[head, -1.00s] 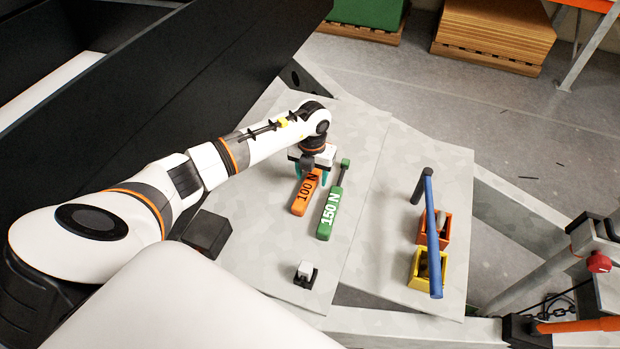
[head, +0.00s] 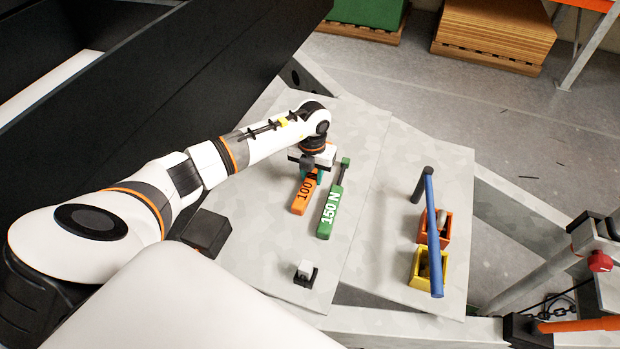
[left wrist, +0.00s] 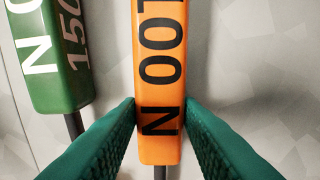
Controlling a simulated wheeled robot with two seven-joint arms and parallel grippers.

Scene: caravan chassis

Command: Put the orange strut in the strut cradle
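The orange strut (head: 303,195), marked 100 N, lies on the grey panel. In the left wrist view the orange strut (left wrist: 160,60) runs upright through the middle. My left gripper (head: 309,178) is over its far end, pointing down. Its green fingers (left wrist: 161,112) close against both long sides of the strut near the N. The green strut (head: 329,211), marked 150 N, lies just right of it; it also shows in the left wrist view (left wrist: 58,60). I cannot tell for certain which thing is the strut cradle. My right gripper is not in view.
A small black holder with a white block (head: 305,270) stands near the panel's front. An orange box (head: 446,229) and a yellow box (head: 419,282) stand at right, under a blue bar (head: 431,225) by a dark post. A black block (head: 206,232) is at left.

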